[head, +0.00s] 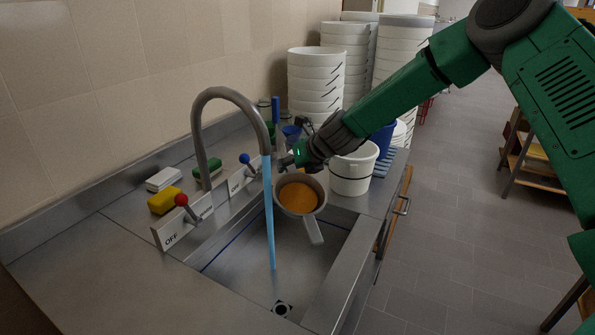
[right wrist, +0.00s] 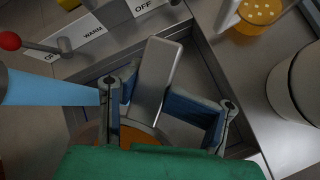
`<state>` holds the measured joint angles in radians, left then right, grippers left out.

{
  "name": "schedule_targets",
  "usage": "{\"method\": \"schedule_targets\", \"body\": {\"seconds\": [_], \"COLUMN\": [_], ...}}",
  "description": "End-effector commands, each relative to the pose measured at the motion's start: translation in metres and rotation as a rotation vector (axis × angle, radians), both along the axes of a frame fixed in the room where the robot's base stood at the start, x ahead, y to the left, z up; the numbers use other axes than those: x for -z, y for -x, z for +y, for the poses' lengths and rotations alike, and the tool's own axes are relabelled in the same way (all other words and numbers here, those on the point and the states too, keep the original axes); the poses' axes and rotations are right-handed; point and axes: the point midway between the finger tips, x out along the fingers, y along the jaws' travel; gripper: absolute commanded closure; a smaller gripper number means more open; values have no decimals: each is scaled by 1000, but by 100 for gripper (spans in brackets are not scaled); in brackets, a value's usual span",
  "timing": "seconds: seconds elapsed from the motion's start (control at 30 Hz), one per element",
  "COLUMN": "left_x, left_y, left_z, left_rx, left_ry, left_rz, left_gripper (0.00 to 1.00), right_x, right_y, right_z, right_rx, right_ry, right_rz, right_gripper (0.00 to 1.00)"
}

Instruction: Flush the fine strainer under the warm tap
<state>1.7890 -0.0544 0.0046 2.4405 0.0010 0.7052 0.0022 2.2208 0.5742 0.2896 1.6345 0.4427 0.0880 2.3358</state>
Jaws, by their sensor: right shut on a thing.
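The strainer (head: 298,194) has a grey rim, an orange mesh and a grey handle pointing toward me. My right gripper (head: 300,157) is shut on it and holds it over the sink (head: 330,245); the exact grip is partly hidden. In the right wrist view the handle (right wrist: 158,75) shows between my fingers (right wrist: 165,112). The curved steel tap (head: 232,95) runs a blue stream (head: 268,225), which falls just left of the strainer into the sink. The red-knobbed lever (head: 181,199) stands on a plate marked OFF; WARM (right wrist: 93,32) shows in the wrist view. My left gripper is not in view.
A blue-knobbed lever (head: 244,158) stands behind the red one. Yellow (head: 164,200) and white (head: 163,178) blocks lie left on the counter. A white bucket (head: 352,172) stands right, with bucket stacks (head: 315,80) behind. A dotted yellow-orange piece (right wrist: 262,10) lies near the sink.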

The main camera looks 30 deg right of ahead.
Motion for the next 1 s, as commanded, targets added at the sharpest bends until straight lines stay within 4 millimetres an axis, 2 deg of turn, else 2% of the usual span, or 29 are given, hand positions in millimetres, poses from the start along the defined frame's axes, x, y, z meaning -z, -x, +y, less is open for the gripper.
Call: {"method": "schedule_targets", "body": {"seconds": [0.47, 0.8, 1.0], "left_x": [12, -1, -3], "left_y": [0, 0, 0], "left_z": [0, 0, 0], "left_rx": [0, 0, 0], "left_ry": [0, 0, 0], "left_rz": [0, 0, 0], "left_gripper": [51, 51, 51], "right_x": [10, 14, 16], "right_y": [-42, -67, -74], "right_z": [25, 38, 42], "right_rx": [0, 1, 0], "right_ry": [2, 1, 1], "right_rz": [-1, -1, -1], "right_gripper": [100, 100, 100]}}
